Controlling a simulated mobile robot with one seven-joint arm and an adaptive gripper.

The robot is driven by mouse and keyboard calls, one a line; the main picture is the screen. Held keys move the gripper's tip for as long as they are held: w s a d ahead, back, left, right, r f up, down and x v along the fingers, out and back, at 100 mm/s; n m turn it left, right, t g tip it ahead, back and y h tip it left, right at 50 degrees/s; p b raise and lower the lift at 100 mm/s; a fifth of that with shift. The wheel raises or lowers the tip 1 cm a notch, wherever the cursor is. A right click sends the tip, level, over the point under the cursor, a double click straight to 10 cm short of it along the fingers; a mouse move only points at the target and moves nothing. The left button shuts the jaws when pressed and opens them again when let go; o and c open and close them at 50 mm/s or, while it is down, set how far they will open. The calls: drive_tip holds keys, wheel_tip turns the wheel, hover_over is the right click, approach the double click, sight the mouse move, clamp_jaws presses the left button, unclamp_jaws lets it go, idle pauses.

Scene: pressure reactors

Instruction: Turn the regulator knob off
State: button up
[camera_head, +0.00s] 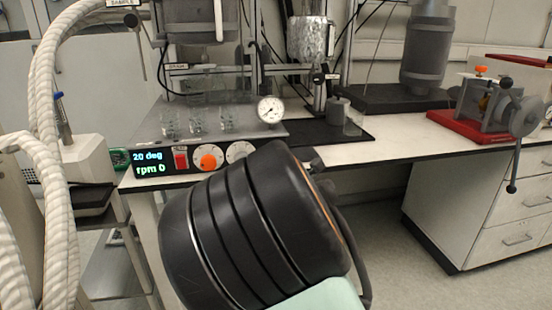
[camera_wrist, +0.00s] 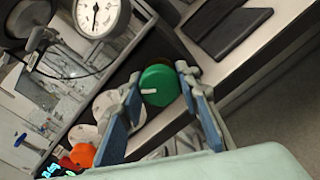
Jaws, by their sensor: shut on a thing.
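A round green knob (camera_wrist: 160,84) with a white pointer mark sits on the front panel in the wrist view. My gripper (camera_wrist: 159,75) has a blue finger on each side of it and is shut on it. The white pointer shows towards the lower left of the knob. In the head view my dark arm hides both the gripper and the green knob. The panel there shows a display (camera_head: 152,163) reading 20 deg and rpm 0, a red switch (camera_head: 181,160), an orange knob (camera_head: 208,161) and a white dial (camera_head: 239,151).
A round pressure gauge (camera_head: 270,110) stands above the panel; it also shows in the wrist view (camera_wrist: 98,15). Glassware (camera_head: 198,122) sits behind the panel. A red-based device (camera_head: 470,125) stands on the bench at right. Open floor lies in front of the drawers (camera_head: 520,206).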

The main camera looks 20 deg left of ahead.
drive_tip(key=n, duration=0.4)
drive_tip(key=shift+n, duration=0.3)
drive_tip(key=shift+r+n, duration=0.1)
drive_tip(key=shift+n, duration=1.6)
drive_tip(key=o, duration=1.2)
drive_tip(key=v, duration=1.2)
